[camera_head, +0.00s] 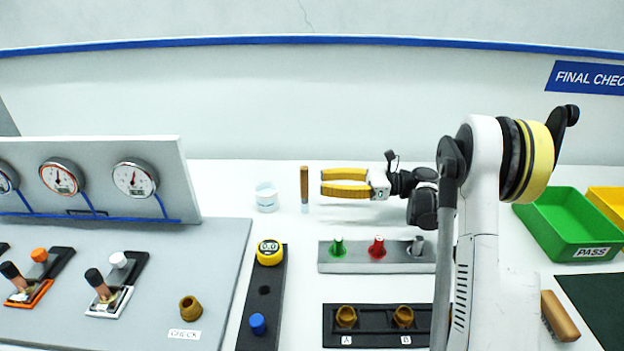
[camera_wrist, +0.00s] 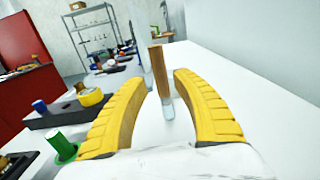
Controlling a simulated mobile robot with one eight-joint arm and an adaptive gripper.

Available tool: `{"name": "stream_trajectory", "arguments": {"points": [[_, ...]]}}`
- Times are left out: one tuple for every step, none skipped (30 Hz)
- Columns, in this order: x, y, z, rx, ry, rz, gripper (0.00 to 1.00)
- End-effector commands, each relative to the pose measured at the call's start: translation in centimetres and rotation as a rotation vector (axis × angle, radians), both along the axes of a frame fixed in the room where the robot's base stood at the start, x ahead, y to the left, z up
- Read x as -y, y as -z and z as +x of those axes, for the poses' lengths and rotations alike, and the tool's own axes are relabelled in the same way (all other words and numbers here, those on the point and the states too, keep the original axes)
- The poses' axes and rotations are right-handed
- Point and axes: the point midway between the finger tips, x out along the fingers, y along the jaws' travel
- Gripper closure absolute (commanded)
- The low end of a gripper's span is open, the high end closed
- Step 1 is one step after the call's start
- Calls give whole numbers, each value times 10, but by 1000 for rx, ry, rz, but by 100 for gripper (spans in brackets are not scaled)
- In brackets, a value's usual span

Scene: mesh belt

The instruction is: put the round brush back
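A slim upright piece with a brown wooden handle (camera_head: 304,181) and a pale bluish lower end, apparently the round brush, stands on the white table. My gripper (camera_head: 322,182) is open and lies sideways just to its right, fingers pointing at it. In the wrist view the brown handle (camera_wrist: 160,70) stands centred, just beyond or between the yellow fingertips; contact cannot be told. A small white pot with a bluish band (camera_head: 266,198) stands to the left of the handle.
A grey block with green, red and grey pegs (camera_head: 378,254) stands in front of my gripper. A black strip with a yellow gauge (camera_head: 268,254) lies front left. A gauge panel (camera_head: 95,160) stands left; a green tray (camera_head: 566,228) and wooden block brush (camera_head: 558,316) are right.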

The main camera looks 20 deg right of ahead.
Motion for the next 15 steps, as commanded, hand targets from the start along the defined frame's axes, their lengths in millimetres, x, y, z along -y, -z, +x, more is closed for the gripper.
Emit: {"name": "stream_trajectory", "arguments": {"points": [[13,-3,-3,0,3,0,66],[20,-3,-6,0,4,0,66],[28,-3,-9,0,3,0,66],[34,-3,-11,0,4,0,66],[40,-2,-13,0,3,0,66],[47,-2,-16,0,2,0,66],[52,-2,-17,0,3,0,66],[56,-2,-19,0,2,0,66],[61,-2,-21,0,1,0,66],[65,-1,-22,0,1,0,66],[67,-1,-23,0,1,0,66],[70,-2,-23,-1,3,1,66],[71,-4,-23,-1,6,6,66],[70,-9,-21,-4,14,13,66],[68,-19,-17,-8,34,31,66]]}}
